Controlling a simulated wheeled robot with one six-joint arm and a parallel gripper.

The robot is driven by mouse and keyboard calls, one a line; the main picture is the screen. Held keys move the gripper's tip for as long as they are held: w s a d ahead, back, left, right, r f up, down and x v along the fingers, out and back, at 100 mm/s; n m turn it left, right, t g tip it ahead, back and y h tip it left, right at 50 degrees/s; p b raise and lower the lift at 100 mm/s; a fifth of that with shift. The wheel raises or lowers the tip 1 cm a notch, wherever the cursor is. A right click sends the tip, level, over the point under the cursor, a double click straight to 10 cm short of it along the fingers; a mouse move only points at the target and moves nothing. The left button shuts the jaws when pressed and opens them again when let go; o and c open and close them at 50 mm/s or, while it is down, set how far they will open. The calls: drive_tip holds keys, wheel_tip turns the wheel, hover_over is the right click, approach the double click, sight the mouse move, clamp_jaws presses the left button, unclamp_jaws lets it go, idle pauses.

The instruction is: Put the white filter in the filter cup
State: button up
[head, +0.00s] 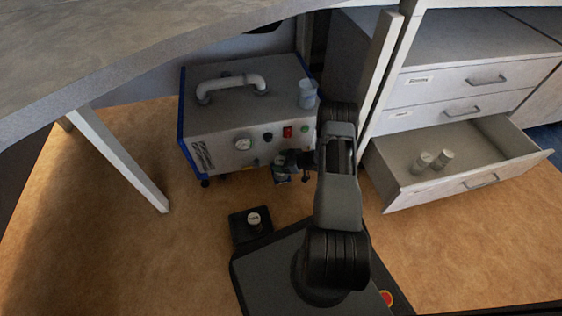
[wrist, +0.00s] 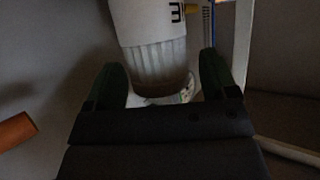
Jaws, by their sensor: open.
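My gripper (wrist: 163,78) is open in the wrist view, with one dark green finger on each side. A white cylinder (wrist: 150,22) with black lettering and a greyish ribbed lower part (wrist: 160,65) reaches down between the fingers, with no clear contact on either side. I cannot tell whether this is the white filter, the filter cup, or one in the other. A small pale patterned surface shows just behind its lower end. In the head view, my gripper (head: 291,162) is at the front right of the grey machine, small and partly hidden by my arm.
The grey machine (head: 225,110) has a pipe handle, gauge and red switch; a clear beaker (head: 308,94) stands on top. An open drawer (head: 480,150) at right holds two pale cups (head: 424,162). A table leg (head: 120,160) stands at left. In the wrist view, an orange-brown rod (wrist: 15,132) is at left.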

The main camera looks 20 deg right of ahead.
drive_tip(key=shift+r, duration=0.25)
drive_tip(key=p+v, duration=0.4)
drive_tip(key=v, duration=0.8)
drive_tip(key=shift+f, duration=0.1)
